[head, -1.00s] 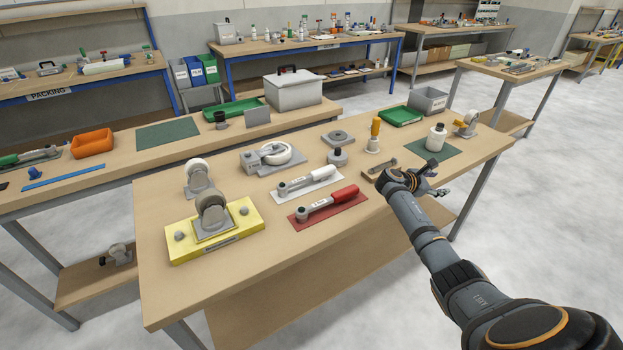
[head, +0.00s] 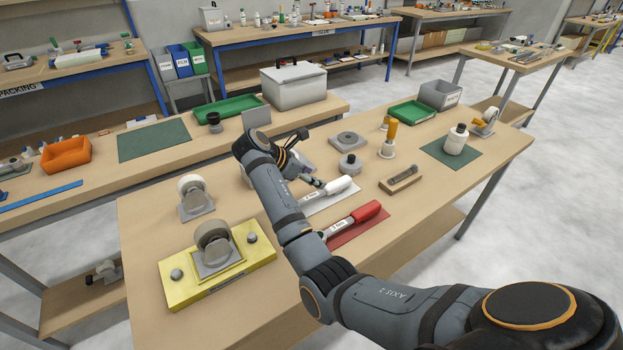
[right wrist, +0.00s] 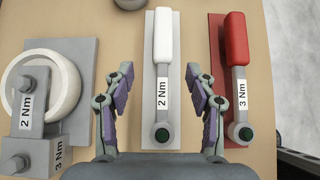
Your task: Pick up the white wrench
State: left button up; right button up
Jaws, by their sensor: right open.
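The white wrench (right wrist: 162,70) has a white handle, a grey shaft labelled "2 Nm" and a round head with a green centre. It lies on a pale grey mat (right wrist: 178,20). In the head view its white handle (head: 339,188) shows, while my right arm hides its head end. My right gripper (right wrist: 161,85) is open above it, with one finger on each side of the shaft and apart from it. In the head view my right gripper (head: 312,180) is partly hidden by its own wrist. My left gripper is not in view.
A red wrench (right wrist: 236,60) labelled "3 Nm" lies on a red mat just right of the white one. A caster wheel (right wrist: 42,85) on a grey plate is close on the left.

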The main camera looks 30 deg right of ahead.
aim_at(331, 185)
jog(key=shift+w+r, duration=0.1)
jog(key=shift+r, duration=0.05)
jog(key=shift+s+d, duration=0.35)
jog(key=shift+s, duration=0.1)
jog(key=x, duration=0.3)
jog(key=shift+x, duration=0.95)
jog(key=x, duration=0.4)
jog(key=shift+w+f, duration=0.1)
jog(key=shift+f, duration=0.1)
jog(key=shift+d+f, duration=0.15)
jog(key=shift+f, duration=0.05)
jog(key=shift+r, duration=0.1)
jog(key=shift+c, duration=1.3)
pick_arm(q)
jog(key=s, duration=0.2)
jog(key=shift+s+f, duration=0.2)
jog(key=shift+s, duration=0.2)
pick_arm(e)
grip_shut()
